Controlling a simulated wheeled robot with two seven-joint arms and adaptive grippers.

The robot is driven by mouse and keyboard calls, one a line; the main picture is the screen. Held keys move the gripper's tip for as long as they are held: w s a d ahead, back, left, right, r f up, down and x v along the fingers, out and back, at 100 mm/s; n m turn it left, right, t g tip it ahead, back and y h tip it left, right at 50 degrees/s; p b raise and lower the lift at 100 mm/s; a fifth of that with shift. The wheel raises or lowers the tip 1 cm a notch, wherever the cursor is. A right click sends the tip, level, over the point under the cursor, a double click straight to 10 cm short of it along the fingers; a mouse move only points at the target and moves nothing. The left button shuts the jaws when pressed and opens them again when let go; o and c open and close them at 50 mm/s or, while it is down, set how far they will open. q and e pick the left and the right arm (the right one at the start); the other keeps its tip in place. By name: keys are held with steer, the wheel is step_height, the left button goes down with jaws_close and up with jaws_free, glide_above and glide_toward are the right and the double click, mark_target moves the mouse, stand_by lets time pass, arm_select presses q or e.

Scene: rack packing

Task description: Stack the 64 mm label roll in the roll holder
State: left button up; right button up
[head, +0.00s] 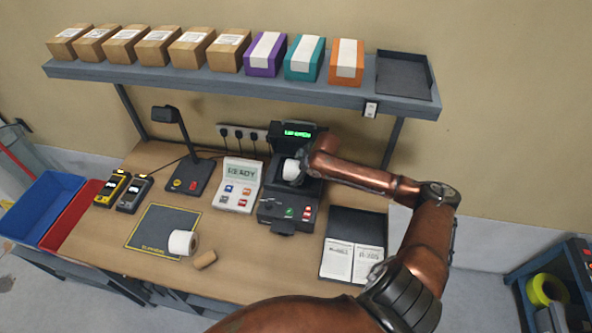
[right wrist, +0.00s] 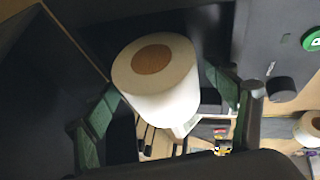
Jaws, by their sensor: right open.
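A white label roll (head: 291,169) with a brown core sits inside the open black printer (head: 276,207), where the roll holder is mostly hidden. My right gripper (head: 304,166) reaches into the printer from the right. In the right wrist view the roll (right wrist: 158,85) lies between the spread green-padded fingers of the right gripper (right wrist: 168,98), with a gap visible at least on the left. A second white roll (head: 183,242) lies on its side on the dark mat (head: 150,229). The rolls' widths cannot be read. My left gripper is not in view.
A READY device (head: 239,185), a black stand (head: 191,176) and a dark folder with papers (head: 352,245) flank the printer. A shelf (head: 220,82) with several boxes overhangs the back. The front bench is mostly clear.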

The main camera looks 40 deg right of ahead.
steer(key=shift+s+d+r, duration=0.1)
steer(key=shift+s+r, duration=0.05)
steer(key=shift+r, duration=0.35)
steer(key=shift+s+d+r, duration=0.1)
steer(key=shift+s+r, duration=0.85)
steer(key=shift+s, duration=0.05)
steer(key=s, duration=1.1)
steer(key=shift+d, duration=0.45)
steer(key=shift+s+r, duration=0.1)
